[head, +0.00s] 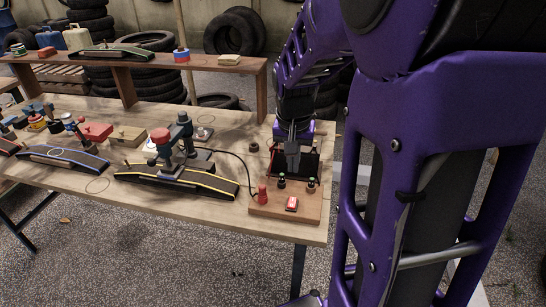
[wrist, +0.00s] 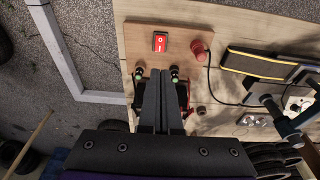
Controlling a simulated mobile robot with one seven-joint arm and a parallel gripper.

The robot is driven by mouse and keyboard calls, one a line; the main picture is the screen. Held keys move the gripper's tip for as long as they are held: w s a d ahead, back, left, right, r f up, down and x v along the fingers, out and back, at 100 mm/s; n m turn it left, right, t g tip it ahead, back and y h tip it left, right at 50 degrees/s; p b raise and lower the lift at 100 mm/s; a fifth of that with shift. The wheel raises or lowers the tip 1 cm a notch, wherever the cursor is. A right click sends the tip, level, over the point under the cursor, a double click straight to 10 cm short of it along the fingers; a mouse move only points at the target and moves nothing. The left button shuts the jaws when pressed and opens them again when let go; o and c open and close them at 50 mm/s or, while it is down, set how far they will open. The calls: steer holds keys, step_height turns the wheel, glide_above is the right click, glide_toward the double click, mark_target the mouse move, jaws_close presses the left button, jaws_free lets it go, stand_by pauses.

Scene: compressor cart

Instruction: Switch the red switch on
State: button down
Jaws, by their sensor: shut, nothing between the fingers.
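The red switch (head: 292,203) is a small red rocker with white marks, set on a wooden board (head: 258,210) at the table's front right corner. In the wrist view the red switch (wrist: 159,42) lies just beyond my fingertips, with a gap between in the picture. My gripper (head: 292,168) points down over the dark device on the board, behind the switch. In the wrist view my gripper (wrist: 161,72) is shut and empty. I cannot tell which way the rocker is tilted.
A red plug-like fitting (head: 262,194) with a black cable stands left of the switch. Two small dark knobs with green (wrist: 174,74) sit by my fingertips. A black ramp with yellow edges (head: 185,183) lies to the left. A raised shelf (head: 225,69) runs behind.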

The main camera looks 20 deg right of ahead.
mark_target(293, 201)
steer(key=f, duration=0.4)
steer(key=w+d+f+b, duration=0.1)
steer(key=f, duration=0.3)
steer(key=w+f+b, duration=0.1)
steer(key=f, duration=0.3)
steer(key=shift+d+f, duration=0.2)
steer(key=shift+f, duration=0.05)
steer(key=shift+r, duration=0.1)
steer(key=shift+w+p, duration=0.1)
steer(key=shift+p, duration=0.55)
steer(key=shift+d+f+g+y, duration=0.1)
steer(key=shift+f+g+y, duration=0.2)
steer(key=shift+f+g, duration=0.15)
